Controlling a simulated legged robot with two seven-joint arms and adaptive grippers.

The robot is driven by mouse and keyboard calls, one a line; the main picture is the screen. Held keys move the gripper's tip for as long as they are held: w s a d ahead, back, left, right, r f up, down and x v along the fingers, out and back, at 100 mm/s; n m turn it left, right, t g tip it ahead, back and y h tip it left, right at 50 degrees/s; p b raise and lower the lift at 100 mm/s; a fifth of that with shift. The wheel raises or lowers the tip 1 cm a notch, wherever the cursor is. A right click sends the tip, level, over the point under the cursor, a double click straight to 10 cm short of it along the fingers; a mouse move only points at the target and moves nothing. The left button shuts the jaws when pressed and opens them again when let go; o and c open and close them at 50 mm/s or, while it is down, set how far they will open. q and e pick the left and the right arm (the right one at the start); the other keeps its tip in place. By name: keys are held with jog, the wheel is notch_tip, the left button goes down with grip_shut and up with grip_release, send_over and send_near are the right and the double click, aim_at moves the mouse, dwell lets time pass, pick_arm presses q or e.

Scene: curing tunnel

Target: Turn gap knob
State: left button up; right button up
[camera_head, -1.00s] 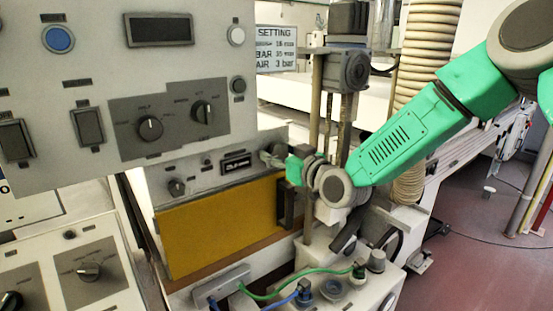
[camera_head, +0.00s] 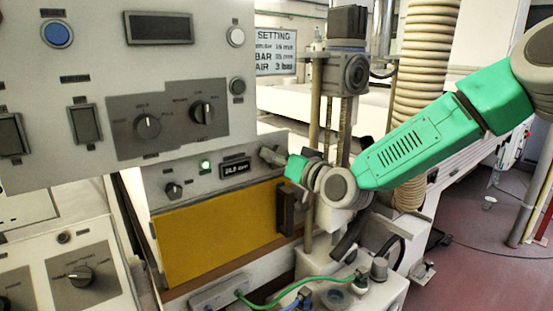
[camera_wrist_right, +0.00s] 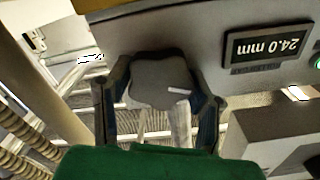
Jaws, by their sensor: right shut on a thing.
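The gap knob (camera_wrist_right: 160,80) is a dark grey lobed knob in the right wrist view, on the panel beside a small display. My right gripper (camera_wrist_right: 162,92) has a finger on either side of it and is shut on it. In the head view my right gripper (camera_head: 270,156) reaches the right end of the lower panel, and the knob is largely hidden by the fingers. The display (camera_wrist_right: 269,47) reads 24.0 mm, upside down in the wrist view; it also shows in the head view (camera_head: 236,169). A green lamp (camera_head: 204,164) beside it is lit. My left gripper is not in view.
A setting sign (camera_head: 276,51) stands behind the panel, its lines only partly legible. A yellow panel (camera_head: 215,235) with a dark handle (camera_head: 286,209) lies below the gripper. A ribbed hose (camera_head: 429,70) stands behind my arm.

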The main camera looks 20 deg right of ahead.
jog(key=o, duration=1.2)
jog(key=shift+d, duration=0.1)
jog(key=shift+s+d, duration=0.1)
jog(key=shift+s, duration=0.1)
jog(key=v, duration=1.1)
jog(key=shift+s+d+f, duration=0.1)
jog(key=shift+s+d, duration=0.05)
jog(key=shift+s, duration=0.05)
